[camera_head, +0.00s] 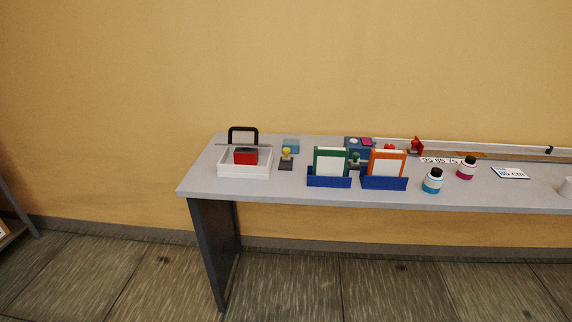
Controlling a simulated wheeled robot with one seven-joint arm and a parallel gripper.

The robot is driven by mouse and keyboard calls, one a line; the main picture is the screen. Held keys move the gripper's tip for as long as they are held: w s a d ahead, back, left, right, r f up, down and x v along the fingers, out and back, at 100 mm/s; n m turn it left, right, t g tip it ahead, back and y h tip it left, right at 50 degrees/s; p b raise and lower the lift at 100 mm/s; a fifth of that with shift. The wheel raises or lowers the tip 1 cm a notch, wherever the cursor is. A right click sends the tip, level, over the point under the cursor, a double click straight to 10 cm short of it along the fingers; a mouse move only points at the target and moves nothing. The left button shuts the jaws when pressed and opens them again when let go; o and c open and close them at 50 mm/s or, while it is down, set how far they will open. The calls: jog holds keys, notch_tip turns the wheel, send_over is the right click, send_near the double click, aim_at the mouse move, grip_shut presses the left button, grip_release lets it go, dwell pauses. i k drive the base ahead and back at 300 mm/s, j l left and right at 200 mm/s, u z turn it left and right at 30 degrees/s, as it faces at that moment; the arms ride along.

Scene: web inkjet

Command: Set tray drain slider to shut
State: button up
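A white tray (232,172) sits near the left end of the grey table, with a red block with a dark top (246,157) inside it. A thin grey bar (225,145) runs along the tray's back. Just right of the tray stands a small dark device with a yellow knob (286,153); it may be the drain slider, but I cannot tell for sure. Its setting is too small to read. My gripper is not in view.
The long table (200,178) stands against a yellow wall. A black frame (243,130) stands behind the tray. Blue holders with a green frame (316,166) and an orange frame (374,167), a cyan bottle (432,182) and a magenta bottle (466,170) stand rightward. The floor in front is clear.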

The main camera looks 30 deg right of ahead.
aim_at(286, 150)
jog(key=i+j, duration=0.15)
jog(key=i, duration=0.95)
jog(key=l+z, duration=0.05)
